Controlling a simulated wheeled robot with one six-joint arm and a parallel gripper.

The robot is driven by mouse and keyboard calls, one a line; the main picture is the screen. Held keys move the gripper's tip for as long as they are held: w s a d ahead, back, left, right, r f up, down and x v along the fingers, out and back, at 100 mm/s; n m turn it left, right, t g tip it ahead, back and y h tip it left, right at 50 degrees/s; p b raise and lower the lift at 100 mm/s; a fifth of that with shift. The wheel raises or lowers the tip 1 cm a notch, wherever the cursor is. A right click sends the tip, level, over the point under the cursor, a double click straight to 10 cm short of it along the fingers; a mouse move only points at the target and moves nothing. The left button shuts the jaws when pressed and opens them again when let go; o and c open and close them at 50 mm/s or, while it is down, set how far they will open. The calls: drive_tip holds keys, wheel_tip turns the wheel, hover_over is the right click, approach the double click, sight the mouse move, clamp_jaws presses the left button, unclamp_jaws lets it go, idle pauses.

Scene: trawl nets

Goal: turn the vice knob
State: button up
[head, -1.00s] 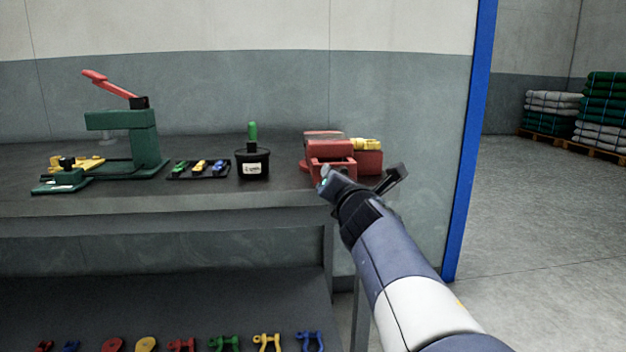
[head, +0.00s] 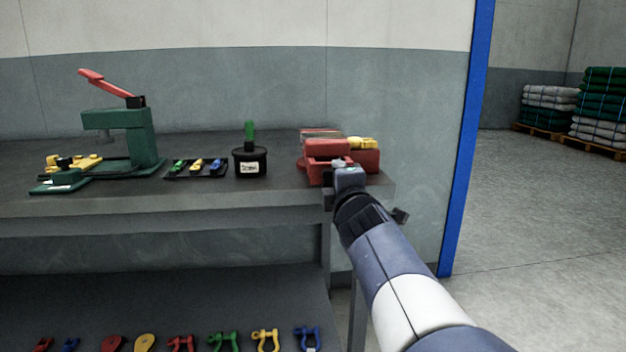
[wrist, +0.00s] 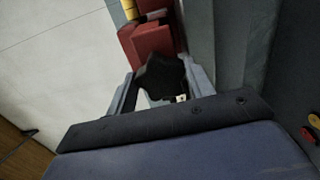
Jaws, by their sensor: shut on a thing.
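The red vice (head: 316,164) sits on the right end of the bench top. My gripper (head: 348,180) is at its front, and my arm comes in from the lower right. In the wrist view, a black lobed knob (wrist: 160,75) lies between the two grey fingers of my gripper (wrist: 160,84), which is shut on it. The red vice body (wrist: 150,40) is just beyond the knob. In the head view my gripper hides the knob.
A yellow piece (head: 362,143) lies on the vice. Left along the bench (head: 200,204) stand a black pot (head: 250,163) with a green handle, a small tray (head: 170,175) and a green press (head: 128,135). Several shackles (head: 222,342) lie on the lower shelf. Open floor (head: 540,210) is to the right.

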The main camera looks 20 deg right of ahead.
drive_tip(key=m+p, duration=0.2)
drive_tip(key=m, duration=0.3)
drive_tip(key=m+p, duration=0.1)
drive_tip(key=m, duration=0.5)
drive_tip(key=m+p, duration=0.2)
drive_tip(key=m, duration=0.4)
drive_tip(key=shift+a+f+p, duration=0.2)
drive_tip(key=shift+f+p, duration=0.1)
drive_tip(key=shift+f, duration=0.1)
drive_tip(key=m+p, duration=0.1)
drive_tip(key=m, duration=0.4)
drive_tip(key=shift+w+a+m, duration=0.1)
drive_tip(key=shift+a+m, duration=0.05)
drive_tip(key=shift+m, duration=0.25)
drive_tip(key=m+p, duration=0.1)
drive_tip(key=m, duration=0.5)
drive_tip(key=shift+a+r, duration=0.1)
drive_tip(key=m+p, duration=0.2)
drive_tip(key=m, duration=1)
drive_tip(key=shift+r, duration=0.15)
drive_tip(key=shift+m+p, duration=0.3)
drive_tip(key=shift+m, duration=1.4)
